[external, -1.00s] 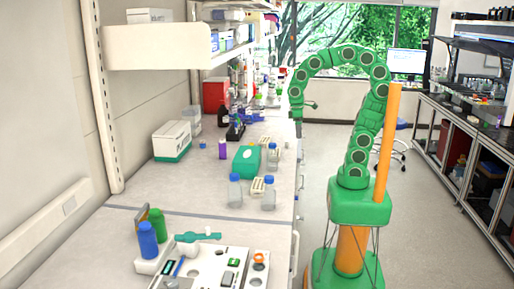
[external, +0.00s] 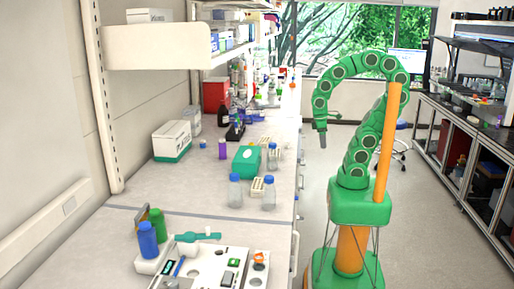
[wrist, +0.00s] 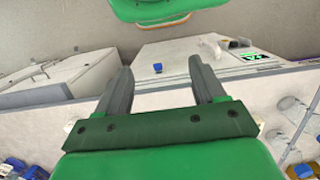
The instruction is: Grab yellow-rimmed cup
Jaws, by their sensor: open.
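I cannot make out a yellow-rimmed cup in either view. My gripper (external: 322,140) hangs off the bench's right edge, over the aisle floor, pointing down. In the wrist view its two dark fingers (wrist: 160,82) are spread apart with nothing held between them. A small blue item (wrist: 157,68) shows beyond the fingers there; it is too small to identify.
The bench (external: 190,195) holds a green box (external: 246,160), blue-capped bottles (external: 235,190), a white box (external: 172,141) and a white instrument (external: 215,264). Shelves (external: 160,45) overhang its left side. The aisle floor (external: 315,190) beside the bench is clear.

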